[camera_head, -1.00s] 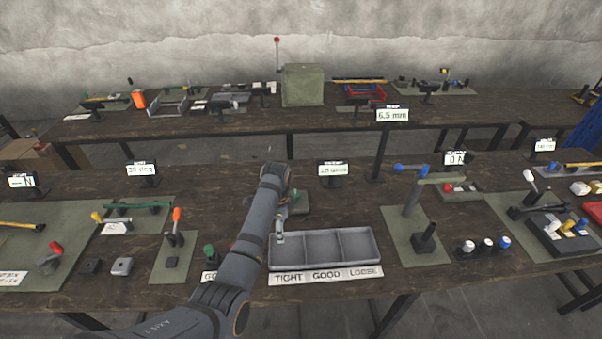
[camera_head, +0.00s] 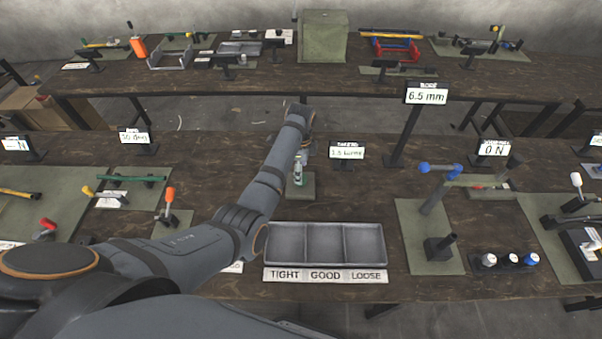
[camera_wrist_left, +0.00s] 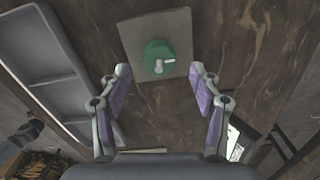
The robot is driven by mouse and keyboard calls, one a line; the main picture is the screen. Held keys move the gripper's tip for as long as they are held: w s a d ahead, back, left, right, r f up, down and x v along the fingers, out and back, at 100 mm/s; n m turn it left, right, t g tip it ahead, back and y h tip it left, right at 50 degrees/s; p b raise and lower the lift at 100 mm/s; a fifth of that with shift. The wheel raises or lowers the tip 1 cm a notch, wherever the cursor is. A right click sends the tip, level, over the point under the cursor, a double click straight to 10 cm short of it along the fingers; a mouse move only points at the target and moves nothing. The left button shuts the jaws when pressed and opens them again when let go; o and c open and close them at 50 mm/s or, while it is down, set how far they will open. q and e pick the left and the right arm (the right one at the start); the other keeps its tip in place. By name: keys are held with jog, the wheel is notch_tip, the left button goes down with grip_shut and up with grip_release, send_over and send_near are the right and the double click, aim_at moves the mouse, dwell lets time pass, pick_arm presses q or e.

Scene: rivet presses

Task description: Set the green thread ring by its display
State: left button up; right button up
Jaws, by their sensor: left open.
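The green thread ring (camera_wrist_left: 153,52) sits on a small grey-green plate (camera_wrist_left: 178,23), with a pale metal piece standing up at its middle. In the head view the green piece (camera_head: 298,179) shows on its plate (camera_head: 306,191), partly behind my arm. A display (camera_head: 347,152) reading about "1.5 turns" stands just right of the plate. My left gripper (camera_wrist_left: 160,72) is open and empty. In the left wrist view its two fingers stand apart on either side below the ring, and I see no contact. My right gripper is not in view.
A grey tray (camera_head: 325,225) with three empty compartments lies in front of the plate, labelled TIGHT, GOOD, LOOSE. A taller "6.5 mm" display (camera_head: 426,94) stands to the right on a post. A mat (camera_head: 413,237) with a blue-handled fixture is right of the tray.

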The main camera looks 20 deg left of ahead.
pick_arm(q)
notch_tip(320, 180, down, 3)
jog(key=shift+r, duration=0.1)
jog(key=shift+f, duration=0.3)
jog(key=shift+s+f, duration=0.1)
jog(key=shift+f, duration=0.05)
jog(key=shift+c, duration=0.4)
jog(key=c, duration=1.1)
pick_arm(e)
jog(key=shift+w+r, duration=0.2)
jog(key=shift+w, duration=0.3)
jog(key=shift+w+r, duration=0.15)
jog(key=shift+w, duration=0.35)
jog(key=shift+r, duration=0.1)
